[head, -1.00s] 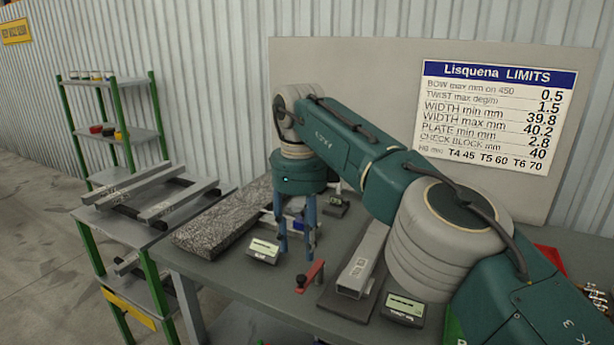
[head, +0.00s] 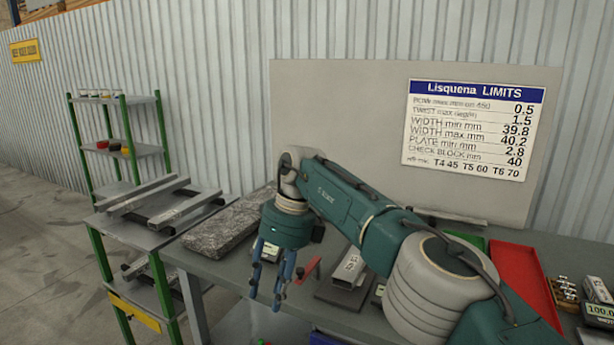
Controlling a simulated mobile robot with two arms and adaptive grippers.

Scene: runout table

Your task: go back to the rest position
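My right gripper (head: 268,275) hangs from my green and grey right arm, in front of the bench's near edge, with its blue fingers pointing down. The two fingers stand apart with a gap between them, and I see nothing held in it. My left gripper is not in view.
The grey bench (head: 225,268) carries a speckled stone slab (head: 228,222), a red-handled clamp (head: 307,270), a metal channel piece (head: 350,268) and a red tray (head: 520,275). A green-legged rack (head: 110,228) with metal profiles stands left. A limits board (head: 473,130) is behind. Floor at far left is clear.

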